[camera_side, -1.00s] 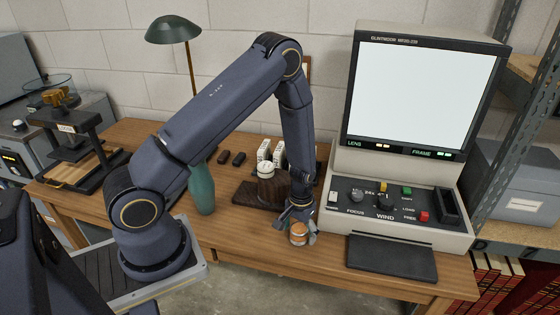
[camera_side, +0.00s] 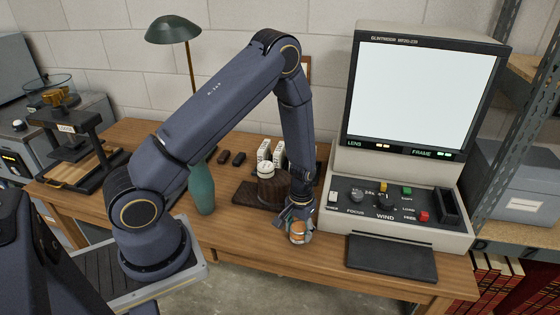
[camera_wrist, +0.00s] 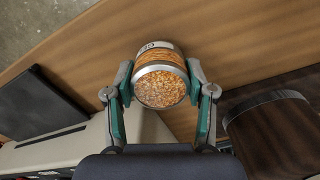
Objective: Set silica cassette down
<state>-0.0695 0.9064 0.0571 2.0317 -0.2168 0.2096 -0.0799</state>
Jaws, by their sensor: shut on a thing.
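The silica cassette (camera_side: 297,230) is a small round can with orange grains and a metal rim. It is at the front of the wooden table, left of the reader machine. In the wrist view the cassette (camera_wrist: 160,80) sits between both green-padded fingers, its grainy end facing the camera. My gripper (camera_side: 297,226) is shut on it and points down at the table in the side view; it also shows in the wrist view (camera_wrist: 160,92). I cannot tell whether the cassette's underside touches the table.
A microfilm reader (camera_side: 400,200) with a dark plate (camera_side: 391,258) in front stands close on the right. A dark wooden block (camera_side: 255,197) with a white-topped jar (camera_side: 267,177) is just behind. A green vase (camera_side: 201,190) stands left. Bare table (camera_side: 250,240) lies left of the cassette.

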